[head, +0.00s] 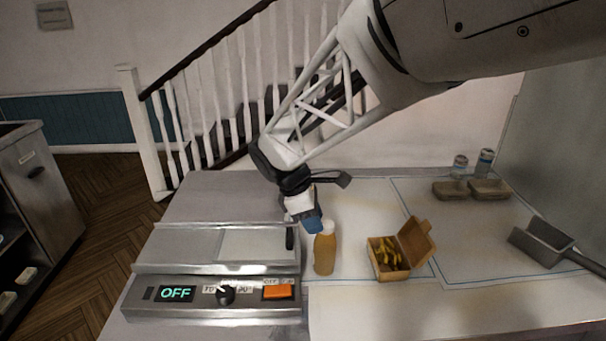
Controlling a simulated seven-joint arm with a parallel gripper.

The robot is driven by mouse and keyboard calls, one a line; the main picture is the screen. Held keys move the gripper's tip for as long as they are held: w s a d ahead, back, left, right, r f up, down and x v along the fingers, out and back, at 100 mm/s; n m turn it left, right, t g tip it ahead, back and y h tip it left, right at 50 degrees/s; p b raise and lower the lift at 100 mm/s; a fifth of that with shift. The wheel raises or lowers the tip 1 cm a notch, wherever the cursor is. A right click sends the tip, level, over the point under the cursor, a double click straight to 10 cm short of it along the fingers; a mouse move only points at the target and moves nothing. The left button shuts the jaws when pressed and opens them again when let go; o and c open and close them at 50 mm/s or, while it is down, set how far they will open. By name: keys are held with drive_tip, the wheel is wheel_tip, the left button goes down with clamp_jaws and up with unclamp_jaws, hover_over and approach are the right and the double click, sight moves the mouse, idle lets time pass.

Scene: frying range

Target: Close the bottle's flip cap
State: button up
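An orange-brown bottle (324,254) with a pale top (326,228) stands upright on the counter, just right of the metal fryer unit. My gripper (313,226) is at the bottle's top, on its upper left side, with a blue part right against or just in front of the pale top. Whether it touches cannot be told. The flip cap is too small and partly covered, so its open or shut state cannot be made out. The gripper's fingers are too small and blurred to show whether they are open or shut.
The fryer unit (212,284), with an "OFF" display, a knob and an orange switch, is left of the bottle. An open box of fries (393,262) stands close on the right. Brown trays (451,191), two small shakers (485,161) and a grey scoop (538,243) lie farther right.

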drive_tip(key=shift+c, duration=1.4)
drive_tip(key=shift+a+f, duration=0.1)
drive_tip(key=shift+f, duration=0.05)
clamp_jaws()
drive_tip(key=shift+f+h, duration=0.3)
drive_tip(key=shift+h, duration=0.5)
drive_tip(key=o, duration=0.9)
unclamp_jaws()
drive_tip(key=shift+a+r, duration=0.1)
drive_tip(key=shift+r, duration=0.05)
drive_tip(key=shift+v, duration=3.8)
